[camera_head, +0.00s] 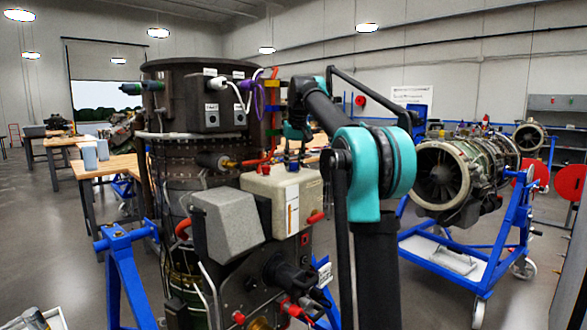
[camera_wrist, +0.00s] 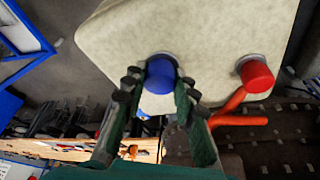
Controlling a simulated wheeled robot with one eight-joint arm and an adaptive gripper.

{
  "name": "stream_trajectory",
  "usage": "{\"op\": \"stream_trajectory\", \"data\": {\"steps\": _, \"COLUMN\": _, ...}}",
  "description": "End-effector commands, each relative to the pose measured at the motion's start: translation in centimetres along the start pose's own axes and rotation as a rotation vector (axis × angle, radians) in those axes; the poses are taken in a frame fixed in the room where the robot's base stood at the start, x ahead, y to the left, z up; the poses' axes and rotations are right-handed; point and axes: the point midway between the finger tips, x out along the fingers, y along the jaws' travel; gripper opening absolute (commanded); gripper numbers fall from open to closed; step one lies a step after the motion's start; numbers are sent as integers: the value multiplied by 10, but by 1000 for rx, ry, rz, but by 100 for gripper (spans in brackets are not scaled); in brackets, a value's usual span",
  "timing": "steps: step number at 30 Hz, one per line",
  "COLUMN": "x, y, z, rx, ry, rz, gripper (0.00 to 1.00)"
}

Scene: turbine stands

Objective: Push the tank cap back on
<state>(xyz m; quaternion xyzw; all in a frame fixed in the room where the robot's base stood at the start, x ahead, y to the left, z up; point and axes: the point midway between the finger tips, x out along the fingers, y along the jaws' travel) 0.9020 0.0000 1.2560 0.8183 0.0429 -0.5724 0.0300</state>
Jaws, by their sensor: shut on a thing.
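The cream-white tank (camera_head: 283,194) is fixed to the front of the dark upright turbine. In the wrist view, its pale face (camera_wrist: 205,38) fills the top. The blue cap (camera_wrist: 160,72) is between my gripper's fingertips (camera_wrist: 159,88), at a pale metal neck on the tank; I cannot tell whether it is fully seated. In the head view, the blue cap (camera_head: 293,163) shows small at the tank's top, just below my gripper (camera_head: 296,146). My gripper is shut on it. The neck is mostly hidden behind the cap.
A red cap (camera_wrist: 256,76) sits on the tank beside the blue one, with a red-orange hose (camera_wrist: 238,108) near it. A grey box (camera_head: 229,223) is left of the tank. A second engine (camera_head: 445,172) rests on a blue stand (camera_head: 480,258) at right.

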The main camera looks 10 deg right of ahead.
Motion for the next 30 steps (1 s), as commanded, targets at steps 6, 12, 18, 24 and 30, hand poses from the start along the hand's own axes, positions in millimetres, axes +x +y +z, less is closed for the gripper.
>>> {"op": "stream_trajectory", "data": {"steps": 6, "x": 0, "y": 0, "z": 0, "rx": 0, "ry": 0, "rz": 0, "gripper": 0}}
{"op": "stream_trajectory", "data": {"steps": 12, "x": -1, "y": 0, "z": 0, "rx": 0, "ry": 0, "rz": 0, "gripper": 0}}
{"op": "stream_trajectory", "data": {"steps": 18, "x": -4, "y": 0, "z": -2, "rx": 0, "ry": 0, "rz": 0, "gripper": 0}}
{"op": "stream_trajectory", "data": {"steps": 24, "x": -9, "y": 0, "z": -3, "rx": 0, "ry": 0, "rz": 0, "gripper": 0}}
{"op": "stream_trajectory", "data": {"steps": 30, "x": -11, "y": 0, "z": -4, "rx": 0, "ry": 0, "rz": 0, "gripper": 0}}
